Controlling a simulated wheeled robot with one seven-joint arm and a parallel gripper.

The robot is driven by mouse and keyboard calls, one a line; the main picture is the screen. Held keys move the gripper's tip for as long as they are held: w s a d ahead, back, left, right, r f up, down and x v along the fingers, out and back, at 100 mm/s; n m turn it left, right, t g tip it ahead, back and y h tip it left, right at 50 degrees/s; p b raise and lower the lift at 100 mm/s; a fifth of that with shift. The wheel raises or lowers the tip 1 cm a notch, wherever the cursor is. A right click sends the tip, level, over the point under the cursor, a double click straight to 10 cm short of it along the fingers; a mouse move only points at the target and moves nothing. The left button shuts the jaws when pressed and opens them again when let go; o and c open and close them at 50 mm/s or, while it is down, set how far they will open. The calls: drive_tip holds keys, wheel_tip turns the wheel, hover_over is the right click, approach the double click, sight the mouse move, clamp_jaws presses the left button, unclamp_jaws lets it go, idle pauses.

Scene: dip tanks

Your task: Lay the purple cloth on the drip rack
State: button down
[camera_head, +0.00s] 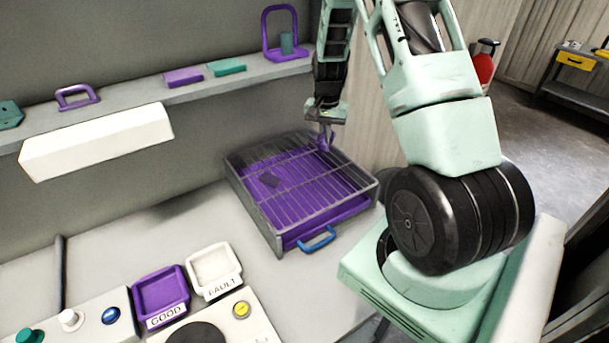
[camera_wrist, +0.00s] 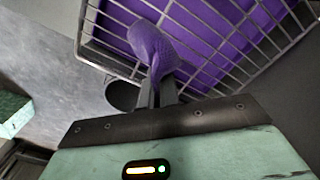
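My gripper (camera_head: 325,127) is shut on the purple cloth, which shows as a small bit (camera_head: 325,143) below the fingers in the head view. In the wrist view the fingers (camera_wrist: 156,92) pinch one end of the bunched purple cloth (camera_wrist: 152,45). The drip rack (camera_head: 262,213) is a wire grid in a grey frame over a purple tray, with a blue handle at its front. My gripper is over the back right part of the rack. I cannot tell whether the cloth touches the wires (camera_wrist: 112,64).
A purple GOOD tray (camera_head: 160,293) and a white FAULT tray (camera_head: 213,270) are front left, near several buttons. A shelf (camera_head: 130,97) with purple and teal items runs along the back wall. The counter left of the rack is clear.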

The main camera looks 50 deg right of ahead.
drive_tip(key=c, duration=0.9)
unclamp_jaws()
drive_tip(key=shift+r, duration=0.1)
wheel_tip(320, 180, up, 17)
drive_tip(key=b, duration=0.5)
drive_tip(key=shift+r, duration=0.15)
